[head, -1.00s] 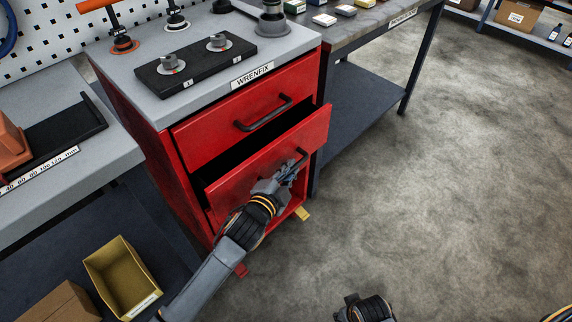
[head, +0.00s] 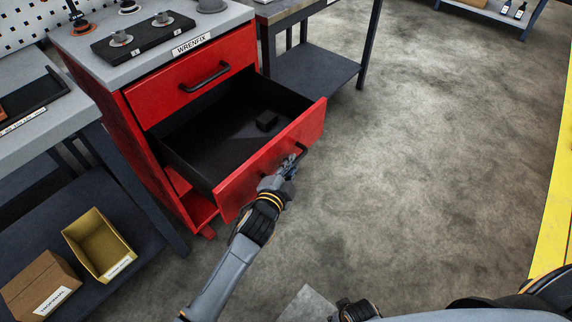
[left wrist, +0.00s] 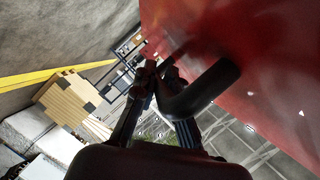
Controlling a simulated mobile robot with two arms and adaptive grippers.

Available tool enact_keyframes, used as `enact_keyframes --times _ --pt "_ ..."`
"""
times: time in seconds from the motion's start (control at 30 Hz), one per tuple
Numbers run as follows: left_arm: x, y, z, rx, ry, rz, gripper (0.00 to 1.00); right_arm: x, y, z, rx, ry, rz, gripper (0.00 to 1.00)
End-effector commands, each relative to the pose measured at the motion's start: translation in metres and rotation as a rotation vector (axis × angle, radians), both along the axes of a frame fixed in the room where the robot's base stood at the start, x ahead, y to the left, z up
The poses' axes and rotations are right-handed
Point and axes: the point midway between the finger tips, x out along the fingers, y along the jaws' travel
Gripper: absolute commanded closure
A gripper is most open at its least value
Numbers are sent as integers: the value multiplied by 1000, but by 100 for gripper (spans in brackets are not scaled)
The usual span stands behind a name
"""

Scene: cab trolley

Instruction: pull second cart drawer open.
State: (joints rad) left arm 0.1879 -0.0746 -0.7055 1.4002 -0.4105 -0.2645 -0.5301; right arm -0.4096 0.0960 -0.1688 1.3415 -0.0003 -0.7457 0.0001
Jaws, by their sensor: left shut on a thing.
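The red cart's second drawer (head: 232,192) stands far out, with its dark inside showing. A small black block (head: 267,120) lies in it. My left gripper (head: 287,168) is at the drawer's front, shut on the dark bar handle (head: 301,154). In the left wrist view, the fingers (left wrist: 160,85) close around the handle (left wrist: 203,92), beside the red drawer front (left wrist: 240,50). The fingers partly hide the handle in the head view. A dark part of my right arm shows at the bottom edge; its fingers cannot be made out.
The top drawer (head: 190,90) is shut, with its own handle (head: 205,77). A grey workbench (head: 40,110) is left of the cart, with a yellow bin (head: 98,245) and a cardboard box (head: 42,288) on its lower shelf. Another table (head: 315,75) stands behind. The floor (head: 430,150) at right is clear.

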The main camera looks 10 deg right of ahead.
Motion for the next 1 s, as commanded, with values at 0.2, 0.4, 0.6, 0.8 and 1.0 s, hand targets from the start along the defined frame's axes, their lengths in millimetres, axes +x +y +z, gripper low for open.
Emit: enact_keyframes --times 0.2,0.4,0.6,0.8,1.0 --pt "-1 -2 -1 1 3 2 100 0 0 0 0 -2 0 60" --pt "-1 -2 -1 1 3 2 100 1 0 -1 -1 -1 0 60" --pt "-1 -2 -1 1 3 2 78 2 0 0 -1 -2 0 60" --pt "-1 -2 -1 1 1 0 78 0 0 -1 0 1 0 60" --pt "-10 5 1 2 0 1 78 -2 1 -1 1 5 0 60"
